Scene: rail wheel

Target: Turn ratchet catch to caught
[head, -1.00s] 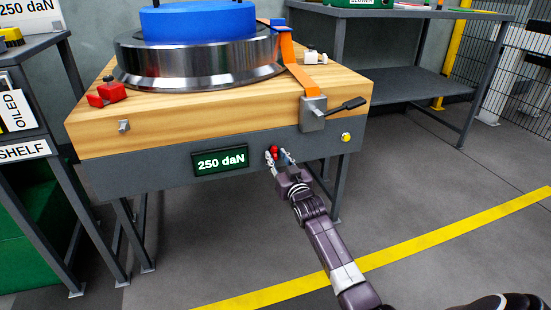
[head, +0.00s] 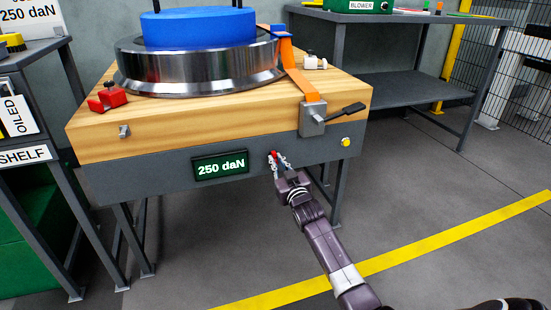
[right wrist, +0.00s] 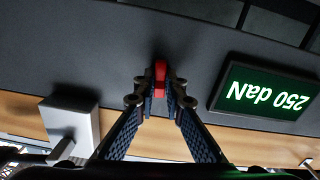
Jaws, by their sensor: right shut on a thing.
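The small red catch (head: 274,153) sticks out of the grey front panel of the wooden-topped bench, right of the green "250 daN" display (head: 221,165). My right gripper (head: 281,162) reaches it from below and in front. In the right wrist view the two fingers of my right gripper (right wrist: 160,98) are closed on both sides of the red catch (right wrist: 160,74), which stands lengthwise between them. The fingertips hide part of it. The grey ratchet block (head: 312,119) with its black handle (head: 347,111) sits above on the bench edge, on the orange strap (head: 298,76). My left gripper is not in view.
A steel wheel (head: 195,72) with a blue top lies on the bench. A red block (head: 107,97) is at the left and a yellow button (head: 346,142) is on the panel's right. A shelf unit stands left, a grey table behind right. The floor in front is clear.

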